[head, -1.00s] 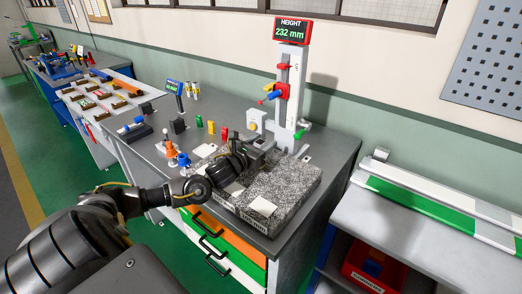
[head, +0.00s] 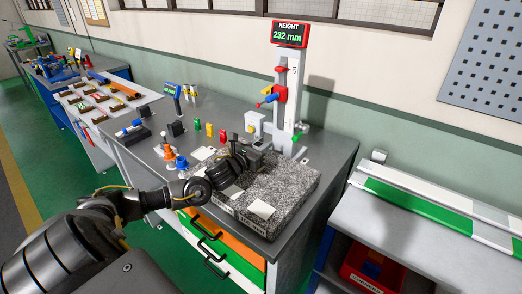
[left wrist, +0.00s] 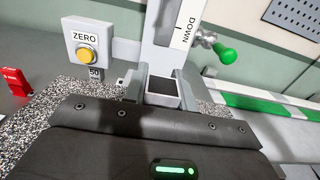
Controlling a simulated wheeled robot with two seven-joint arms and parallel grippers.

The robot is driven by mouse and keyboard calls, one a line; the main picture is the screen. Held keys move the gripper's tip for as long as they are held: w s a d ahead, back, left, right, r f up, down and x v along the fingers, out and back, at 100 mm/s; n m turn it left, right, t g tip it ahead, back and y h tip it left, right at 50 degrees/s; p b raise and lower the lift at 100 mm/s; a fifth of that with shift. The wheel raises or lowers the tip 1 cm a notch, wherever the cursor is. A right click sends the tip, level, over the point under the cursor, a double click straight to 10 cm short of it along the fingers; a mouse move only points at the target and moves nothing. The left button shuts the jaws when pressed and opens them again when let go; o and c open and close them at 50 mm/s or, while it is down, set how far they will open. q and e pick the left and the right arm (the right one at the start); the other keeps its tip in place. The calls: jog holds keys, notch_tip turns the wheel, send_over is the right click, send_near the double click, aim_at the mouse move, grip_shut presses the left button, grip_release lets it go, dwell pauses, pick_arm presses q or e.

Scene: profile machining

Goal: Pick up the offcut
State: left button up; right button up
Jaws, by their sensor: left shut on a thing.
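My left gripper (head: 262,148) is over the back part of the speckled granite block, at the foot of the height gauge (head: 287,85). In the left wrist view its two fingers (left wrist: 161,88) are shut on the offcut (left wrist: 162,88), a small grey piece with a dark top face and a light rim. In the head view the offcut is hidden behind the gripper. I cannot tell whether it touches the granite. My right gripper is not in view.
The ZERO button box (left wrist: 87,43) stands left of the gauge column. Several coloured pieces stand on the bench to the left. A shelf with a green and white rail (head: 425,211) is at right.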

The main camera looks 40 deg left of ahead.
pick_arm(q)
jog(key=s+d+r+p, duration=0.1)
jog(key=s+d+r, duration=0.8)
jog(key=r, duration=0.4)
jog(key=shift+s, duration=0.85)
jog(key=shift+f, duration=0.1)
